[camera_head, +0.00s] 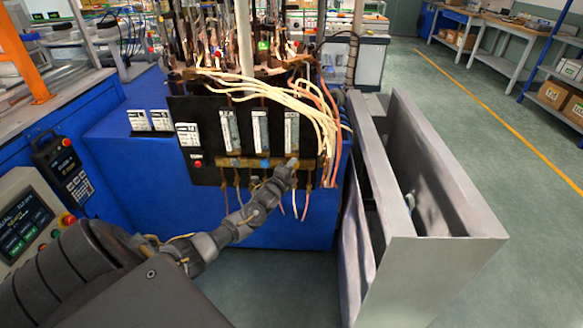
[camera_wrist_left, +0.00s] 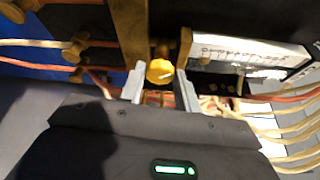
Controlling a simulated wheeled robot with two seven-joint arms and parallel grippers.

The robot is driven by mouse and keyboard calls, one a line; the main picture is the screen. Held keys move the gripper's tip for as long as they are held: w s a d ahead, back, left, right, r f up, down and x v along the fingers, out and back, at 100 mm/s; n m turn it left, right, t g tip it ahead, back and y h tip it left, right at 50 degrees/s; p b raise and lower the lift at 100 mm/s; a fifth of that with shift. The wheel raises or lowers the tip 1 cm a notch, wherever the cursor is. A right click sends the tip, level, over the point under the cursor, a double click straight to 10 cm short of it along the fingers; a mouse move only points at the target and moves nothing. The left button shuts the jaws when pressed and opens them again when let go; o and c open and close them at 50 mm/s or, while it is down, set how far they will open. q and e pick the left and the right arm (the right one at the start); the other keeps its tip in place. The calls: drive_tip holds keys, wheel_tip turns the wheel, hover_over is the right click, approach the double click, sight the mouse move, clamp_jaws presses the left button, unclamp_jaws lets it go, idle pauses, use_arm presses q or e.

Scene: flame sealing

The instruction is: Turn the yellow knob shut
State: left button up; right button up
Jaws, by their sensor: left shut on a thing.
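The yellow knob (camera_wrist_left: 159,71) shows in the left wrist view between the two fingers of my left gripper (camera_wrist_left: 160,78). The fingers are closed on its sides. It sits under a brass-coloured fitting on the dark panel. In the head view my left gripper (camera_head: 290,169) reaches the lower right of the black panel (camera_head: 210,112), below the rightmost flow tube (camera_head: 292,132). The knob is mostly hidden there by the gripper. I cannot tell how far the knob is turned. My right gripper is not in view.
Cream and orange hoses (camera_head: 318,100) hang at the panel's right and thin tubes hang below it. A grey metal housing (camera_head: 440,245) stands close on the right. The blue machine body (camera_head: 125,150) is behind, with a control box (camera_head: 65,170) at left.

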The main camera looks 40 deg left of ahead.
use_arm(q)
drive_tip(key=shift+d, duration=0.1)
drive_tip(key=o, duration=1)
drive_tip(key=shift+w, duration=0.1)
drive_tip(key=v, duration=1)
drive_tip(key=shift+s, duration=0.4)
drive_tip(key=shift+d, duration=0.1)
